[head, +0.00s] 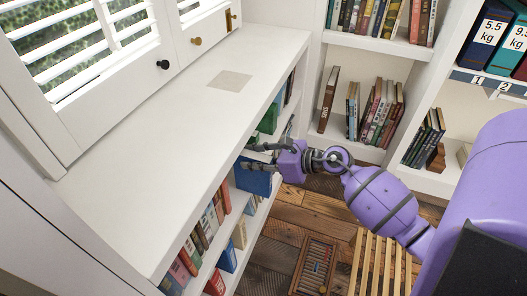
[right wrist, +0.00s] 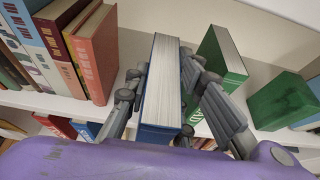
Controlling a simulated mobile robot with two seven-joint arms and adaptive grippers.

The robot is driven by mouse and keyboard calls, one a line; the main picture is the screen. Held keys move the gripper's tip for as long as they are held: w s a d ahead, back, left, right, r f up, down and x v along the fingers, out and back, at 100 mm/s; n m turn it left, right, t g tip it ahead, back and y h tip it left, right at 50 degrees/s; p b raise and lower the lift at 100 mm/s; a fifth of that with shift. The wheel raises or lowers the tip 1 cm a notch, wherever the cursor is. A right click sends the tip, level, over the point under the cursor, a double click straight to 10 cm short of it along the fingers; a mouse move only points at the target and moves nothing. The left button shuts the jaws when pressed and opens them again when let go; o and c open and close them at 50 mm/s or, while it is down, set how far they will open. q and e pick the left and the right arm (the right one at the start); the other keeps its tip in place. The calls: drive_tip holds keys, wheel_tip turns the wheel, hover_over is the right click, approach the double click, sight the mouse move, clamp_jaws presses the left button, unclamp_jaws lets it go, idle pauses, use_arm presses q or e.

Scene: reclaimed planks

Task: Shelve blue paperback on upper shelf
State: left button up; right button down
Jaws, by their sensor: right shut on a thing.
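The blue paperback (head: 253,178) is at the front of the low white bookcase's upper shelf. In the right wrist view the blue book (right wrist: 160,92) stands upright, page edges toward the camera, its far end reaching in over the white shelf board (right wrist: 73,106). My right gripper (head: 262,156) is shut on it, with a finger along each side; the fingers also show in the right wrist view (right wrist: 163,72). I cannot tell whether the book touches the board. My left gripper is not in view.
In the right wrist view, a row of upright books (right wrist: 92,55) stands left of the held book. A tilted green book (right wrist: 222,62) is close on its right, with another green object (right wrist: 283,100) beyond. More books fill the lower shelf. A slatted wooden piece (head: 380,262) stands on the floor.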

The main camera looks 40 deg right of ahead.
drive_tip(key=w+a, duration=0.4)
drive_tip(key=w, duration=0.2)
drive_tip(key=shift+w+p, duration=0.35)
drive_tip(key=shift+w, duration=0.05)
drive_tip(key=shift+f, duration=0.25)
idle(0.4)
drive_tip(key=c, duration=1.4)
unclamp_jaws()
drive_tip(key=shift+s, duration=0.1)
drive_tip(key=v, duration=1.2)
